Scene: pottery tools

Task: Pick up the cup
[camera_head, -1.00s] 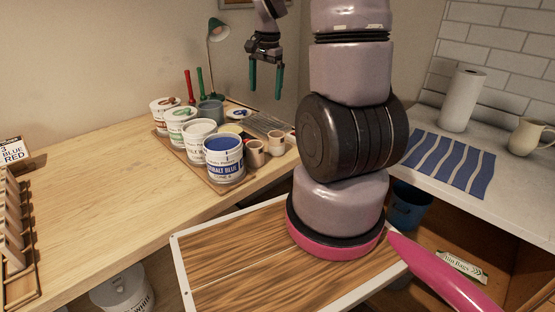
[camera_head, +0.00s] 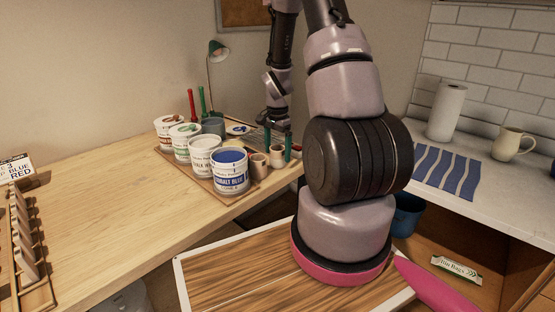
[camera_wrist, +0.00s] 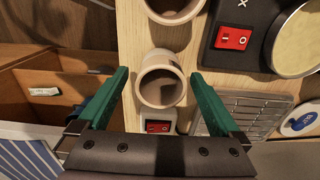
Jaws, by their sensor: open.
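Two small beige cups stand at the right end of the tray of paint tubs in the head view, a front cup (camera_head: 258,166) and a rear cup (camera_head: 276,157). My gripper (camera_head: 277,147) is lowered over this end, with its green fingers pointing down. In the wrist view one beige cup (camera_wrist: 162,82) lies between the two open fingers of my gripper (camera_wrist: 160,73), with a gap on each side. Its open mouth faces the camera. The other cup (camera_wrist: 172,8) is cut off at the top edge. Nothing is held.
A cobalt blue tub (camera_head: 230,172) and other paint tubs stand left of the cups. In the wrist view, a device with a red switch (camera_wrist: 233,38) and a metal grille (camera_wrist: 250,110) are on the right. A cream mug (camera_head: 510,145) stands on the right counter.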

